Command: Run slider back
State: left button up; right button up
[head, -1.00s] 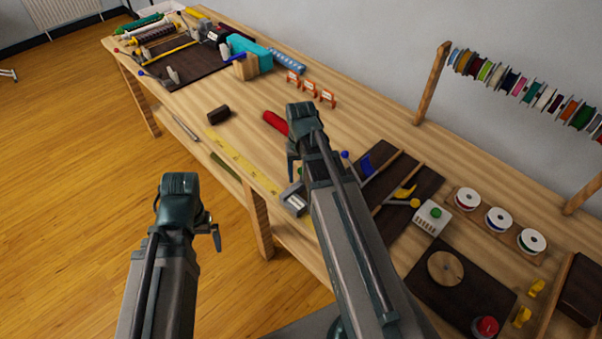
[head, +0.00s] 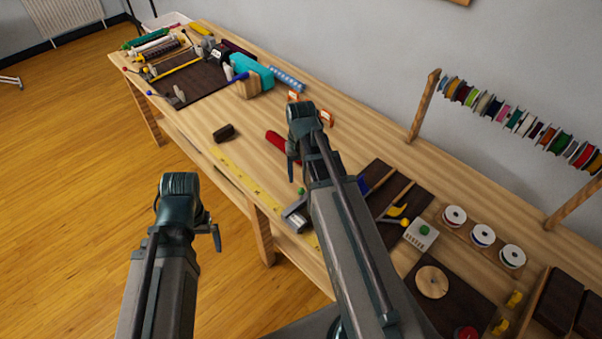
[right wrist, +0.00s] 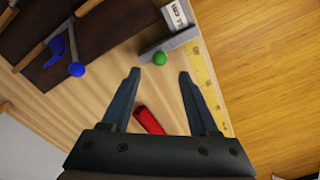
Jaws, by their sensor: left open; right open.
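A grey slider block with a white display (head: 296,219) sits at the near end of a yellow ruler strip (head: 238,176) along the table's front edge. In the right wrist view its grey bar (right wrist: 168,46) carries a green knob (right wrist: 160,58). My right gripper (head: 297,178) is open above the table. In the right wrist view its fingertips (right wrist: 160,75) are apart, with the green knob just beyond them and nothing between them. My left gripper (head: 212,236) is open and empty over the floor in front of the table.
A red cylinder (head: 288,146) lies near the right gripper and shows between its fingers (right wrist: 148,120). A dark block (head: 224,133) lies further left. A dark board (head: 408,196) with blue and yellow handles is to the right. Ribbon spools (head: 483,236) stand beyond.

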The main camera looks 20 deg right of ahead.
pick_arm(q)
notch_tip(320, 180, up, 4)
jog(key=p, duration=0.2)
jog(key=shift+f+p, duration=0.15)
jog(key=shift+p, duration=0.15)
pick_arm(e)
notch_tip(320, 180, up, 4)
jog(key=shift+f, duration=0.1)
pick_arm(q)
jog(key=shift+f+b, duration=0.8)
pick_arm(e)
jog(key=s+a+n, duration=0.3)
jog(key=s+a, duration=0.2)
jog(key=a, duration=0.5)
jog(key=s+a+f+n+h, duration=0.1)
jog(key=s+a+n, duration=0.2)
jog(key=a, duration=0.7)
jog(key=shift+s+a+f+n, duration=0.3)
jog(key=shift+s+a, duration=0.1)
jog(key=shift+s, duration=0.75)
